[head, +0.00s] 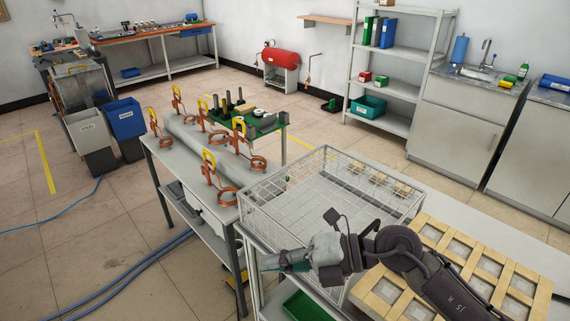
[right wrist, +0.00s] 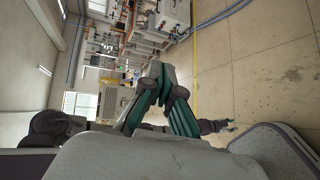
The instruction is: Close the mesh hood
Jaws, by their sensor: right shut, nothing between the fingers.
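The mesh hood (head: 252,211) is a white wire cage on the bench in the head view. Its top looks open, and I look down onto a pale floor inside. I cannot tell from here how the hood is hinged. My right gripper (head: 264,264) is in front of the cage's near side and points left. The right arm hides part of the near wall and the right front corner. In the right wrist view the teal fingers of the right gripper (right wrist: 160,84) are together, with nothing between them.
A wooden rack (head: 540,284) with pale square inserts lies right of the cage. Left of it is a table with several copper coils (head: 221,191) with yellow parts. A green bin (head: 300,306) sits below. Open floor lies at left, with blue hoses (head: 130,275) across it.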

